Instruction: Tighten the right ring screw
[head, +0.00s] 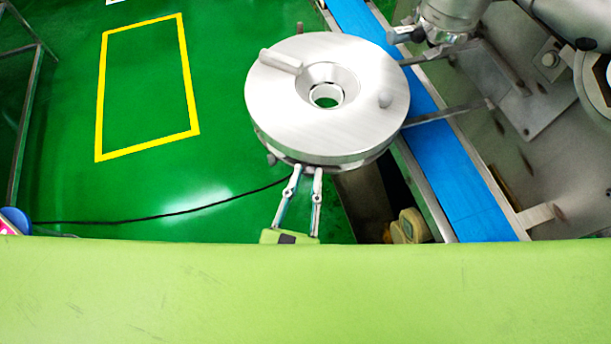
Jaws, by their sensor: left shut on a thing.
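The round metal disc (350,130) of the machine, with a funnel-shaped hole in its middle, is in the upper middle of the head view. A small metal knob (272,160) sticks out below its rim at the lower left. My left gripper (308,170) comes up from below, with its fingertips at the disc's near edge. It is shut on a small part there, apparently a ring screw, mostly hidden by the rim and fingers. I cannot tell from this view whether it is the right one. My right gripper is not in view.
A blue conveyor belt (460,190) runs diagonally to the right of the disc. Metal machine parts (545,110) fill the upper right. A black cable (170,214) lies on the green floor (215,190). A wide light-green surface (300,295) crosses the bottom.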

